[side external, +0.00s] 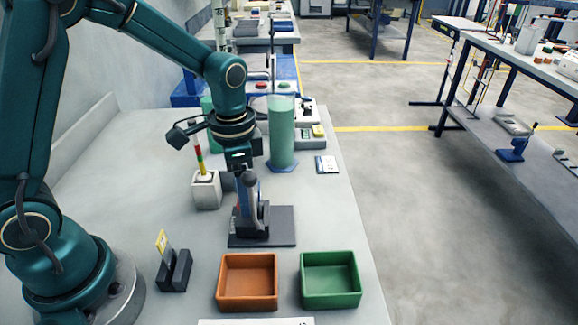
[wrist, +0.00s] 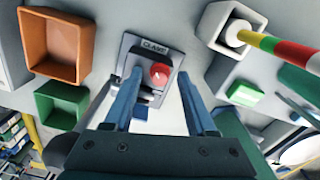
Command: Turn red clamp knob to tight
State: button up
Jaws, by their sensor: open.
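The red clamp knob (wrist: 160,74) shows in the wrist view on a dark clamp fixture with a light plate (wrist: 132,43) lettered like "CLAMP". The knob has a small white mark on its face. My gripper (wrist: 161,80) is open, with one blue finger on each side of the knob; whether either finger touches it I cannot tell. In the side external view my gripper (side external: 244,192) points down over the clamp's dark base plate (side external: 282,226). The red knob is hidden there behind the gripper and the fixture's dark parts.
An orange tray (side external: 247,307) and a green tray (side external: 330,302) stand in front. A small black holder (side external: 174,272) with a yellow-topped card is at front left. A pale block (side external: 206,191) with a red, yellow and green stick and a green cylinder (side external: 282,135) stand behind.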

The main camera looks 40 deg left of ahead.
grip_shut()
jog(key=shift+m, duration=0.3)
jog(key=m, duration=1.1)
dwell(0.5)
grip_release()
